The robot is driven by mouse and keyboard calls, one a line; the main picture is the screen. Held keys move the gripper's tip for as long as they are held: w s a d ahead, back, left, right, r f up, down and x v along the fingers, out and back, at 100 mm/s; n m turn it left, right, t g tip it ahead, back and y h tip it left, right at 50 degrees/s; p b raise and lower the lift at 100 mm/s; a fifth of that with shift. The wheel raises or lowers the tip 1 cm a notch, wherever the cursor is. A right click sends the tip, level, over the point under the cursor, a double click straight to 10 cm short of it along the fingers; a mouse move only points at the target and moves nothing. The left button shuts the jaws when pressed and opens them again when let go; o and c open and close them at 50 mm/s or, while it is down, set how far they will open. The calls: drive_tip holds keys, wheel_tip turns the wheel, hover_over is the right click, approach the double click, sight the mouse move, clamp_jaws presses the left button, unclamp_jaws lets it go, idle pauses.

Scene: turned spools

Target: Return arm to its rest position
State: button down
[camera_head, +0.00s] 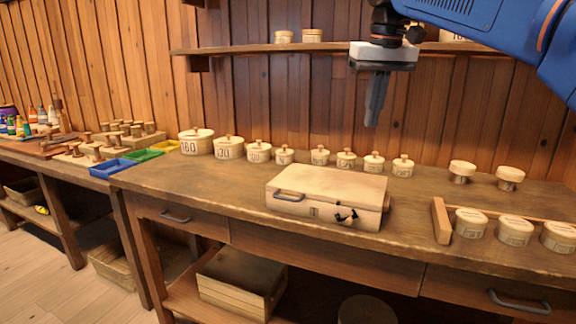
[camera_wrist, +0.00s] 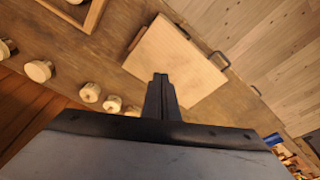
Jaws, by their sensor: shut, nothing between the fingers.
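My gripper (camera_head: 373,112) hangs above the back half of the workbench, fingers pointing down, with its blue arm reaching in from the top right. The fingers are together and hold nothing. In the wrist view the shut fingertips (camera_wrist: 161,78) show in front of a pale wooden case, well above it. The case (camera_head: 327,186) lies closed on the workbench (camera_head: 190,182), with a handle and dark latches on its front. It also shows in the wrist view (camera_wrist: 180,60).
Several lidded round boxes (camera_head: 229,147) stand in a row along the back. Two spools (camera_head: 462,170) stand at the back right. More round boxes (camera_head: 515,231) sit beside a wooden rail (camera_head: 441,220). A shelf (camera_head: 250,48) runs along the wall behind my gripper. Small coloured trays (camera_head: 112,168) lie left.

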drive_tip(key=s+d+f, duration=0.3)
drive_tip(key=s+f, duration=0.6)
drive_tip(key=f, duration=0.3)
drive_tip(key=s+d+f+m+t, duration=0.1)
drive_tip(key=s+d+f, duration=0.2)
drive_tip(key=s+f, duration=0.5)
drive_tip(key=s+d+f+t, duration=0.1)
drive_tip(key=s+d+f, duration=0.3)
drive_tip(key=s+f, duration=0.5)
wheel_tip(320, 180, down, 8)
drive_tip(key=shift+s+r, duration=0.2)
drive_tip(key=shift+s, duration=0.15)
